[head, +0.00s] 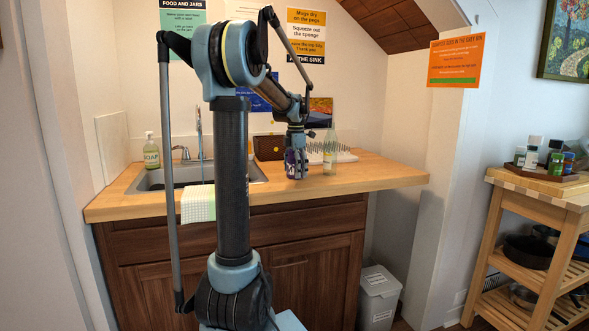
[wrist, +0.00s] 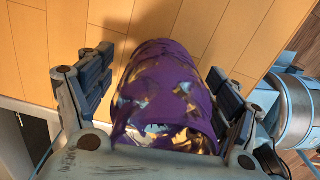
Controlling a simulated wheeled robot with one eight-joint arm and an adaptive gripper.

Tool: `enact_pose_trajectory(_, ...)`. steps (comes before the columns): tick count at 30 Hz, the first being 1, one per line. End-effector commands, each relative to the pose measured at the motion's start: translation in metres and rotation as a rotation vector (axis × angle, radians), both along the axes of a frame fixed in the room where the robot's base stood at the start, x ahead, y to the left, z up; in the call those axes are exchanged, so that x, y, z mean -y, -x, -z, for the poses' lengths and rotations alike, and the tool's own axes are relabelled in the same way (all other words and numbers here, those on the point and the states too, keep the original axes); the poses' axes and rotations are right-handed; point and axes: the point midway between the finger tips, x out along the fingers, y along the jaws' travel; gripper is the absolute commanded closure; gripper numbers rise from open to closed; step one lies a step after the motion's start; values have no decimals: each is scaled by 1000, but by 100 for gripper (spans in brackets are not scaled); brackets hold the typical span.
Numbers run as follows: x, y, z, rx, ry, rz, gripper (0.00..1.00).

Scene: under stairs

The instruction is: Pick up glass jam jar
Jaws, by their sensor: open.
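The jam jar (wrist: 165,88) shows large in the wrist view, a rounded purple thing with torn-looking gold and pale patches. I take it for the glass jam jar, though clear glass is hard to make out. In the head view it is a small dark purple shape (head: 291,166) on the wooden counter, partly hidden by my gripper. My gripper (wrist: 162,76) is open, with one finger on each side of the jar; it also shows in the head view (head: 297,160). A gap shows at the left finger; contact on the right cannot be told.
A clear bottle (head: 329,154) stands close to the right of my gripper on the counter (head: 385,172). Behind are a drying rack (head: 335,150) and a brown basket (head: 269,148). The sink (head: 160,178) and soap bottle (head: 151,151) are left. The counter's right end is clear.

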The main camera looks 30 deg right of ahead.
Motion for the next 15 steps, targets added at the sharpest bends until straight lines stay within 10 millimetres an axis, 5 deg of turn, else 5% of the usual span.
enact_pose_trajectory(7, 0, 0, 1, 0, 0, 1, 17)
enact_pose_trajectory(14, 1, 0, 1, 0, 0, 1, 69)
enact_pose_trajectory(15, 1, 0, 1, 0, 0, 2, 70)
